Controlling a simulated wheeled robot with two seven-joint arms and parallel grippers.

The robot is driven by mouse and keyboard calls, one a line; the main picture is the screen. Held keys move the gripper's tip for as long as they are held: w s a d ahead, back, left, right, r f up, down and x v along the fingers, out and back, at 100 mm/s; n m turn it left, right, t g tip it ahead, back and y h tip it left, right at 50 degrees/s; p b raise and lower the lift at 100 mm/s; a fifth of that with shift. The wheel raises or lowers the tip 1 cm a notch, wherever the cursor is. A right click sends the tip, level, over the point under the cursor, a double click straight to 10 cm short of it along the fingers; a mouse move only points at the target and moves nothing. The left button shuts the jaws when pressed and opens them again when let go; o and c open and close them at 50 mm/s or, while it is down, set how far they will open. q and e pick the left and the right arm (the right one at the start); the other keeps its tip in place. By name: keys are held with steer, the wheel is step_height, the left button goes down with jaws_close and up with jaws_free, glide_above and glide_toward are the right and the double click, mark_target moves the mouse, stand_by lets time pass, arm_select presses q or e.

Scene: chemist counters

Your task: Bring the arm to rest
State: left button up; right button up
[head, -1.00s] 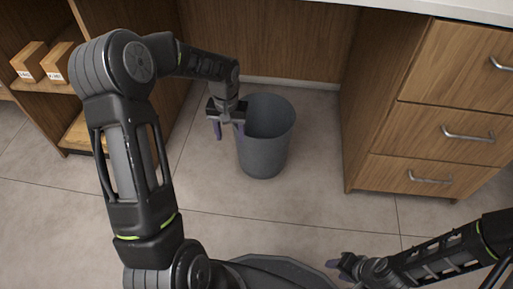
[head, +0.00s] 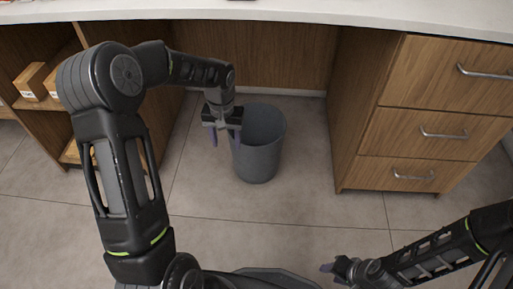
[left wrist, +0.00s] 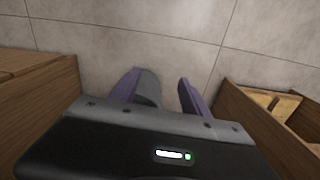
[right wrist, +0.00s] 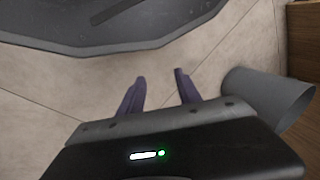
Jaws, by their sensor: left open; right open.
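My left arm reaches forward from the left in the head view, with its elbow raised. My left gripper (head: 225,138) points down at the left rim of the grey bin, open and empty. In the left wrist view its two purple fingers (left wrist: 160,95) stand apart over the floor, with part of the bin behind one finger. My right gripper (head: 330,270) is low at the bottom right, near my base. In the right wrist view its fingers (right wrist: 160,90) are apart with nothing between them.
The grey bin (head: 260,150) stands on the tiled floor under the white counter (head: 300,12). A wooden drawer unit (head: 430,125) is on the right. A wooden shelf with small boxes (head: 33,82) is on the left. The floor in front of the bin is clear.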

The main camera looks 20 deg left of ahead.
stand_by(0.4)
arm_select(q)
steer(key=w+d+f+m+t+h, duration=0.1)
steer(key=w+d+f+t+h, duration=0.15)
steer(key=w+d+f, duration=0.35)
steer(key=s+d+f+t, duration=0.1)
steer(key=s+d+f, duration=0.65)
steer(key=d, duration=0.25)
steer(key=s+d+f+g+h, duration=0.1)
steer(key=s+d+f, duration=0.25)
steer(key=s, duration=0.65)
steer(key=s+d+f+g, duration=0.1)
steer(key=s+d+f, duration=0.3)
steer(key=s, duration=0.5)
step_height(320, 180, up, 28)
steer(key=s+d+p, duration=0.1)
steer(key=d+p, duration=0.1)
steer(key=p, duration=2.5)
steer(key=shift+s+d+g+h, duration=0.25)
steer(key=shift+s+g+h, duration=0.1)
steer(key=shift+s, duration=0.05)
arm_select(e)
steer(key=s+a+r, duration=0.1)
steer(key=s+r, duration=0.1)
steer(key=r, duration=1.1)
steer(key=s+a+r+g, duration=0.1)
steer(key=s+r, duration=0.1)
steer(key=r, duration=1.2)
steer(key=shift+n, duration=0.3)
